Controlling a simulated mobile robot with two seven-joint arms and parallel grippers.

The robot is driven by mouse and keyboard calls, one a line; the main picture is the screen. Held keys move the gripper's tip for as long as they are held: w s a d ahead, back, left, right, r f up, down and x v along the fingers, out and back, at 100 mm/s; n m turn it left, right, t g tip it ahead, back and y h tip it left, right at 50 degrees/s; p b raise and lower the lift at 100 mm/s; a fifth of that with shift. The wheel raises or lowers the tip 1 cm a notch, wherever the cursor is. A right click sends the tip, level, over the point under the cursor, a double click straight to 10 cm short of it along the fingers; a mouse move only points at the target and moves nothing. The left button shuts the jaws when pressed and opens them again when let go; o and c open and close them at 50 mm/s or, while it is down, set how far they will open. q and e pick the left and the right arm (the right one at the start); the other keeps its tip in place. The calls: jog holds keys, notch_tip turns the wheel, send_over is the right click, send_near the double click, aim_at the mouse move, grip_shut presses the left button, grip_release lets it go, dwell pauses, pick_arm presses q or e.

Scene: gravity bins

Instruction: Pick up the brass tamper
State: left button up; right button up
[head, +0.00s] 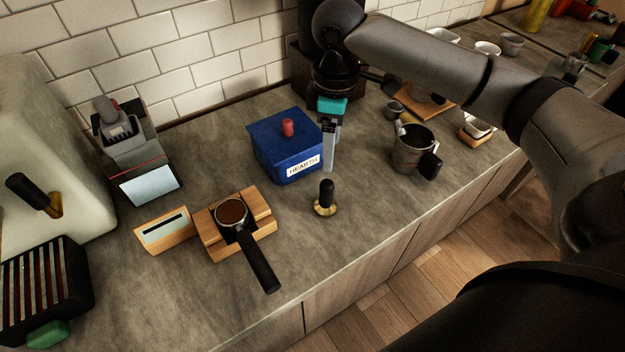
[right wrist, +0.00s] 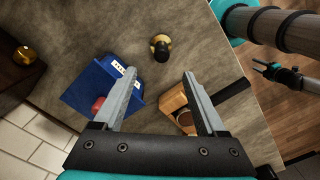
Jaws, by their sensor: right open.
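The brass tamper (head: 325,208) stands upright on the grey counter, with a black handle and a round brass base. In the right wrist view the tamper (right wrist: 160,47) lies beyond the fingertips, roughly centred between them and apart from both. My right gripper (head: 329,165) is open and empty, pointing down beside the blue box, behind the tamper in the head view. Its two fingers (right wrist: 161,76) are spread wide in the right wrist view. My left gripper is out of the head view; a small dark part (right wrist: 280,73) in the right wrist view may be it.
The blue box (head: 283,150) with a red knob stands close beside my right gripper. A portafilter (head: 245,240) rests on a wooden stand to the left. A metal pitcher (head: 411,152) stands to the right. The counter in front of the tamper is clear up to its edge.

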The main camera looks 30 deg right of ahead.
send_over(329, 182)
notch_tip(329, 182, down, 5)
jog(key=shift+f+b, duration=0.1)
jog(key=shift+b, duration=0.3)
notch_tip(329, 182, down, 4)
jog(key=shift+w+f, duration=0.1)
jog(key=shift+f+b, duration=0.3)
jog(key=shift+f, duration=0.1)
jog(key=f, duration=0.5)
jog(key=shift+a+b, duration=0.2)
jog(key=shift+b, duration=0.1)
pick_arm(q)
jog(key=shift+s+f, duration=1.05)
jog(key=shift+s, duration=0.1)
pick_arm(e)
jog(key=shift+r, duration=0.1)
jog(key=c, duration=0.3)
pick_arm(q)
jog(key=shift+s+g, duration=0.25)
jog(key=shift+g, duration=0.05)
pick_arm(e)
grip_shut()
